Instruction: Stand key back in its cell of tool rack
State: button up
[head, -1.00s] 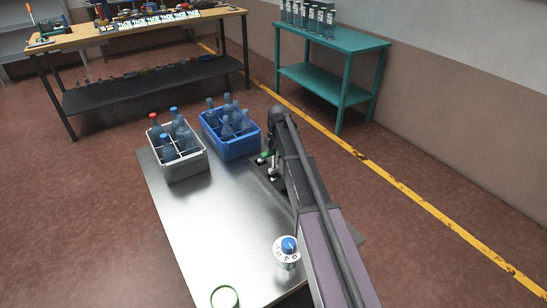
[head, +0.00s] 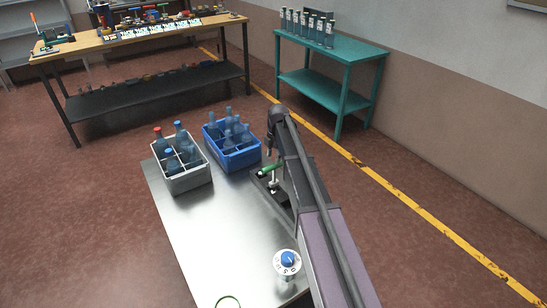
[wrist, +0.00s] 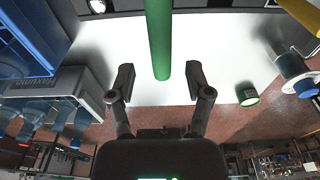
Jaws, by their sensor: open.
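The key appears as a green bar (head: 270,168) at the dark tool rack (head: 282,196), on the right edge of the metal table. It looks nearly level in the head view, above a pale upright part. I cannot tell whether its lower end is in a cell. In the wrist view the green bar (wrist: 158,40) comes down from the top edge and ends between and beyond my fingertips. My gripper (wrist: 160,82) is open, with a gap on both sides of the bar. In the head view my arm partly hides the rack and gripper.
A grey crate (head: 188,184) and a blue crate (head: 243,160), both with bottles, stand at the table's far end. The table's middle (head: 222,232) is clear.

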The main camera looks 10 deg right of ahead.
jog(key=shift+r+p, duration=1.5)
jog(key=shift+r, duration=0.3)
jog(key=s+d+r+m+h+p, duration=0.1)
jog(key=s+r+m+p, duration=0.1)
jog(key=s+m, duration=2)
jog(key=shift+s+r+m+t+p, duration=0.3)
jog(key=shift+s+p, duration=0.05)
jog(key=shift+s, duration=3.75)
